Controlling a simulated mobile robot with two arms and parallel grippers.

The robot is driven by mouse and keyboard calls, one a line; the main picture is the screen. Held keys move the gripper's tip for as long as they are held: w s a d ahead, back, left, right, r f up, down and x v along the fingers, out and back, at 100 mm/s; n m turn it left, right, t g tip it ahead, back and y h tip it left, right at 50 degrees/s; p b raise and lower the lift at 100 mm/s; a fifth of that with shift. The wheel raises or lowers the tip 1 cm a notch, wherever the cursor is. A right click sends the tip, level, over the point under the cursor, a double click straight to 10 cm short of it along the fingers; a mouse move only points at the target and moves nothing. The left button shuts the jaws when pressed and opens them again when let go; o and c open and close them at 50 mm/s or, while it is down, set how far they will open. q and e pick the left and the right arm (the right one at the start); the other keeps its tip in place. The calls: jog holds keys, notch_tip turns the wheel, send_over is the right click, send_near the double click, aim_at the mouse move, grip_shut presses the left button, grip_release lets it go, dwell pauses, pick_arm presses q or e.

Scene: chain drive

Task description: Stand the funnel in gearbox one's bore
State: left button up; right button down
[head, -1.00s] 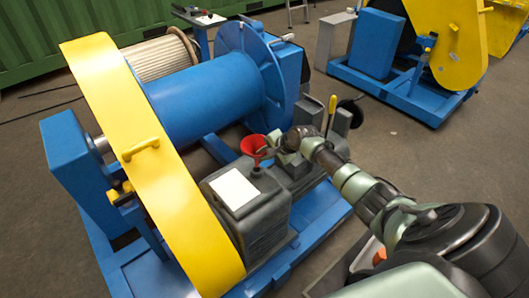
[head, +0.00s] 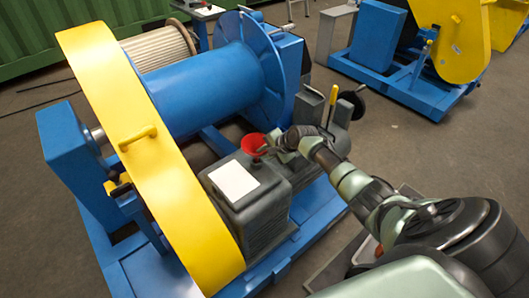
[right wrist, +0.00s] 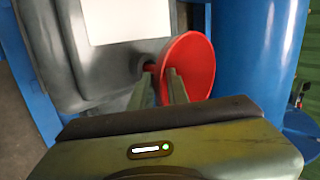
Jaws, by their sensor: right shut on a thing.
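The red funnel (head: 253,143) is over the far top corner of the grey gearbox (head: 264,205), which has a white label on its top. The funnel also shows in the right wrist view (right wrist: 198,62), its wide mouth away from the gearbox. My left gripper is out of view.
The yellow guard (head: 150,160) stands left of the gearbox and the blue drum (head: 205,98) behind it. A grey unit with a yellow-handled lever (head: 332,103) stands right of my gripper. Open floor lies to the right.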

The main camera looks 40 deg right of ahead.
jog(key=shift+f, duration=0.25)
dwell(0.3)
jog(key=c, duration=1.3)
grip_release()
jog(key=shift+s+r+p, duration=0.25)
jog(key=shift+r+p, duration=0.15)
jog(key=shift+p, duration=0.1)
jog(key=p+v, duration=0.7)
jog(key=p, duration=0.1)
jog(key=shift+p, duration=0.35)
jog(key=shift+s+f, duration=0.15)
